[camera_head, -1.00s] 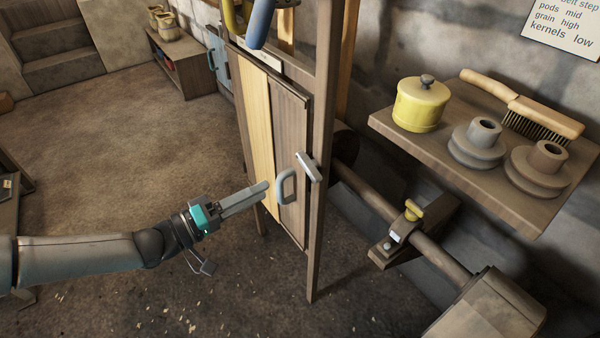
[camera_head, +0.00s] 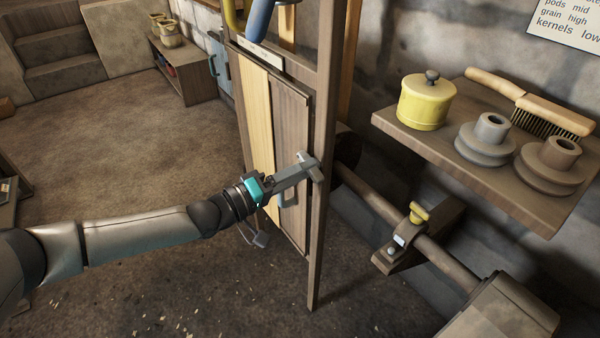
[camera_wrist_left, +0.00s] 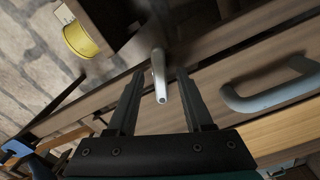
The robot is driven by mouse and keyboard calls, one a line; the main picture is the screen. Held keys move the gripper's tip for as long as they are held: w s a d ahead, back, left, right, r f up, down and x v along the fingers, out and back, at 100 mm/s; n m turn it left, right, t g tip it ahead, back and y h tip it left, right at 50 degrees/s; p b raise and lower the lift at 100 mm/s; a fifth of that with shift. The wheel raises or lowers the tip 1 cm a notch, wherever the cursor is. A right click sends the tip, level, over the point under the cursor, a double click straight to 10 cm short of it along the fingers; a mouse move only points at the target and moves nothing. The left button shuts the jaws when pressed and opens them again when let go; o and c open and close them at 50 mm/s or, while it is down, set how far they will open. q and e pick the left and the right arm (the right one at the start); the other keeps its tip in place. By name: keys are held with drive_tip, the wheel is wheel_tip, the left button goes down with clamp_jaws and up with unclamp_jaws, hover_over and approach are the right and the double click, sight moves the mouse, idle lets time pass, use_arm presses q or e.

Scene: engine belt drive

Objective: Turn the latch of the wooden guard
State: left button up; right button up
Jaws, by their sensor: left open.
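The wooden guard (camera_head: 290,125) is an upright panel of light and dark boards in a post frame. Its grey metal latch (camera_head: 311,163) sits on the right post. In the left wrist view the latch (camera_wrist_left: 158,75) points between the two fingers. My left gripper (camera_head: 305,168) is open, with its fingertips at the latch; in the left wrist view the fingers (camera_wrist_left: 158,85) stand on either side of it with gaps. A grey pull handle (camera_head: 289,195) on the guard is partly hidden behind my gripper; it also shows in the left wrist view (camera_wrist_left: 270,98). My right gripper is out of view.
A wall shelf (camera_head: 440,160) at the right holds a yellow pot (camera_head: 424,103), a brush (camera_head: 530,105) and two grey pulleys (camera_head: 485,140). A shaft (camera_head: 375,200) with a yellow-topped bearing runs below it. The floor at the left is open.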

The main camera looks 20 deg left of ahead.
use_arm(q)
clamp_jaws()
idle(0.4)
